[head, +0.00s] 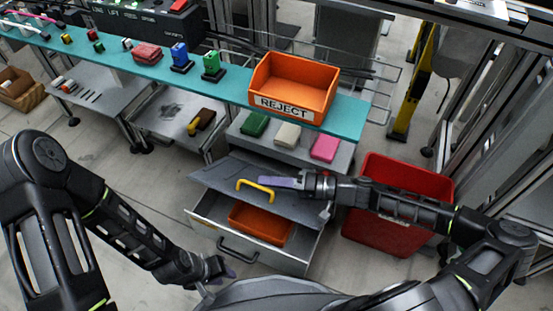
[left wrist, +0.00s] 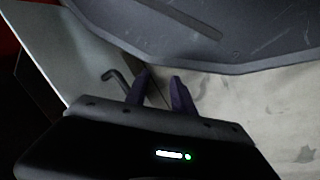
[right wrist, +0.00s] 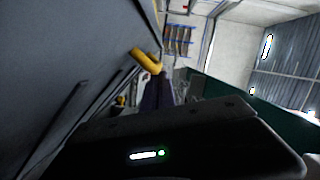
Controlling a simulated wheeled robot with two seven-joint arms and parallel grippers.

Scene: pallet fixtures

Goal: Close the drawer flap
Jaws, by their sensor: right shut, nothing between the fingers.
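The grey flap (head: 222,178) with a yellow handle (head: 255,189) sits over the rear of a pulled-out drawer (head: 206,221). It looks tilted up, leaving the front of the drawer uncovered. An orange bin (head: 262,222) is inside the drawer. My right gripper (head: 264,182) is shut and empty, just beside the yellow handle; contact cannot be told. In the right wrist view, the handle (right wrist: 146,60) shows just beyond the fingers, with the grey panel (right wrist: 60,70) at left. My left gripper (head: 225,272) is low in front of the drawer; its fingers (left wrist: 160,78) are apart and empty.
A black drawer handle (head: 238,250) is on the drawer front. A red crate (head: 385,240) stands right of the drawer. Above is a teal shelf (head: 232,90) with an orange REJECT bin (head: 290,88). Bare floor lies left of the drawer.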

